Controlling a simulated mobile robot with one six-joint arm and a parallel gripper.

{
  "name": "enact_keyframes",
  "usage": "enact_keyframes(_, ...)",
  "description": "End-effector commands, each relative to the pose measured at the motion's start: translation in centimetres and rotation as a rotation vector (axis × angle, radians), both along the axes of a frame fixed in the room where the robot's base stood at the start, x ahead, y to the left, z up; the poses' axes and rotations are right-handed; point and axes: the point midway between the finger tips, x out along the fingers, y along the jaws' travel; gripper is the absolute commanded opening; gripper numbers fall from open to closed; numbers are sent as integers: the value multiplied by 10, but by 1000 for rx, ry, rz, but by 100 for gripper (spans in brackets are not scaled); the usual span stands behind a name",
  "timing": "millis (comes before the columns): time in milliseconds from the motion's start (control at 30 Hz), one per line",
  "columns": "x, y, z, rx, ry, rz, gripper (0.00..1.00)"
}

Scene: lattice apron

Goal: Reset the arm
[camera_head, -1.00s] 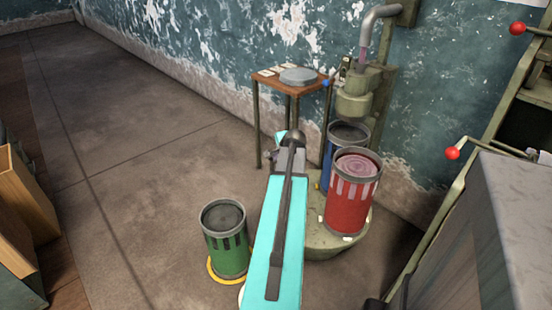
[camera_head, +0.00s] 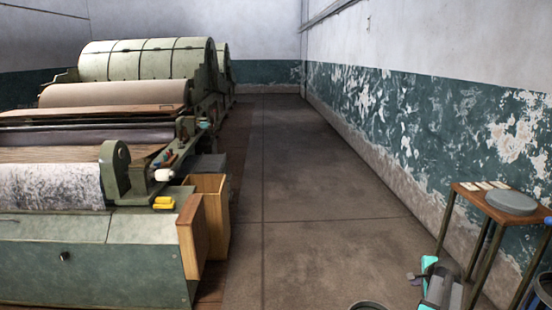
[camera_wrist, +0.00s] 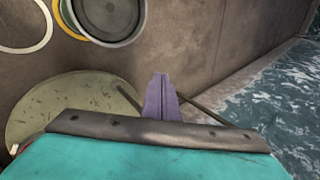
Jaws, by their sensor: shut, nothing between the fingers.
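My arm shows at the bottom right of the head view, turquoise and grey, cut off by the lower edge. My gripper (camera_head: 416,278) is small there, over the floor to the left of the small table. In the wrist view my gripper (camera_wrist: 161,82) appears as narrow purple-grey fingers pressed together, pointing away from the turquoise wrist cover. It is shut and empty, with only floor showing beyond its tips.
A wooden table (camera_head: 477,201) with a grey disc (camera_head: 511,202) stands by the wall. A can's rim (camera_head: 368,305) shows at the bottom. A roller machine (camera_head: 62,258) fills the left; the aisle is clear. The wrist view shows a can (camera_wrist: 109,18) and round platform (camera_wrist: 65,105).

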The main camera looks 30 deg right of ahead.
Motion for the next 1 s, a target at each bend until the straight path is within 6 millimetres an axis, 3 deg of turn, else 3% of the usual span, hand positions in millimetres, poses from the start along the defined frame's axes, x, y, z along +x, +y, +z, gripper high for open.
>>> enact_keyframes(33,16,16,-8,13,7,30,0)
enact_keyframes(200,60,68,-34,47,30,116,0)
enact_keyframes(500,116,171,-84,105,95,274,0)
enact_keyframes(767,141,267,-127,146,174,424,0)
enact_keyframes(1000,143,357,-166,170,265,586,0)
